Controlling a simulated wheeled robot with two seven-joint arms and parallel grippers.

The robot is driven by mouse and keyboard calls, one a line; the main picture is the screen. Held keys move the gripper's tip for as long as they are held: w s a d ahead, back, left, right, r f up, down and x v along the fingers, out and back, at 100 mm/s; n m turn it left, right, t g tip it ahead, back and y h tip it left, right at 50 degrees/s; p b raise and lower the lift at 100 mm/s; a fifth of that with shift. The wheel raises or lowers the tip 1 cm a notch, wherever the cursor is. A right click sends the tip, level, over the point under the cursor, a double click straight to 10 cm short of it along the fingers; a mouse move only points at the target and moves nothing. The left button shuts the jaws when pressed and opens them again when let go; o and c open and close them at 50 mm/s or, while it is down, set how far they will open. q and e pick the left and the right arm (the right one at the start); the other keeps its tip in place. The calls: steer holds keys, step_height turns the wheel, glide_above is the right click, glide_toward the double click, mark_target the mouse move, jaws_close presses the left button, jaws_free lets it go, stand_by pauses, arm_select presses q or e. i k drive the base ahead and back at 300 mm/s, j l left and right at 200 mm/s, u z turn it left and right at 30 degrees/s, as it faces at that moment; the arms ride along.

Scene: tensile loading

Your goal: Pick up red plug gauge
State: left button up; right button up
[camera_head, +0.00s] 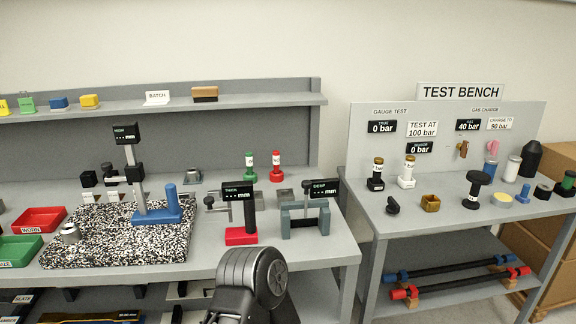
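The red plug gauge (276,166) stands upright at the back of the grey left-hand bench. A similar green plug gauge (249,167) stands just to its left. Both are free of any gripper. A dark grey rounded link of my own arm rises from the bottom edge, in front of the bench. No gripper fingers show in this view, so neither gripper's opening can be seen.
A thickness gauge with a red base (241,237) and a depth gauge (305,222) stand in front of the plug gauges. A speckled plate (110,244) with a blue-based height gauge (160,211) lies left. The test bench (450,207) is at right.

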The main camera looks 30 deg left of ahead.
mark_target(276, 154)
steer(key=i+j, duration=0.75)
steer(key=j, duration=0.1)
